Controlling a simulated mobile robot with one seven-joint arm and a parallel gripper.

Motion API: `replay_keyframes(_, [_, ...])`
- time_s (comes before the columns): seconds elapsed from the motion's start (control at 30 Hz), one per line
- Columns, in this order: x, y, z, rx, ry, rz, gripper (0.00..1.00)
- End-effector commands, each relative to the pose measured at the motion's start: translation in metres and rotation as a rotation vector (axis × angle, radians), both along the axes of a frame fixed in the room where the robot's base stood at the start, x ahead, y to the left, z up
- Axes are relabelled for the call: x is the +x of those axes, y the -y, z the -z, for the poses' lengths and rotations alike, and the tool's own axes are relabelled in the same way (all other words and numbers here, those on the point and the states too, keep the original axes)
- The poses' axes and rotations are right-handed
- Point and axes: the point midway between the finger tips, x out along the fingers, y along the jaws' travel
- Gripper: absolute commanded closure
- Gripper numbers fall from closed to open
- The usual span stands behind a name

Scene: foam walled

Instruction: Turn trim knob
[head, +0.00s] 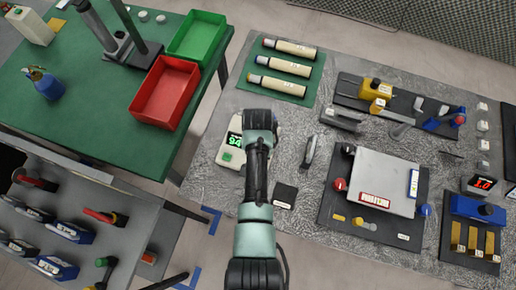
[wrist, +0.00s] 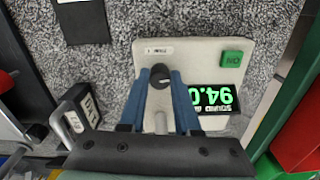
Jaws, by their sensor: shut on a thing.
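The trim knob (wrist: 160,76) is a small dark round knob on a pale beige instrument box (wrist: 205,62). My gripper (wrist: 161,82) has its two blue fingers on either side of the knob and is shut on it. A pale stem or pointer shows between the fingers below the knob. The box has a green button (wrist: 231,58) and a lit display (wrist: 215,97) with green digits that look like 94.0, partly hidden by a finger. In the head view the box (head: 230,157) lies under my arm, which hides the knob and the fingertips.
A black square pad (head: 285,194) and a dark handled tool (head: 309,152) lie right of the box on the grey table (head: 210,130). A green mat (head: 262,92) with several tubes lies behind. A large panel (head: 375,185) with coloured knobs stands further right.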

Motion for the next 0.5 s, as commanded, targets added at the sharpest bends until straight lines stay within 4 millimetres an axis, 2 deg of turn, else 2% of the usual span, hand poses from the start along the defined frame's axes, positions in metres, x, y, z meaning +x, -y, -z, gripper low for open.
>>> replay_keyframes(0.5, [0.0020, 0.0002, -0.0014, 0.000, 0.005, 0.036, 1.00])
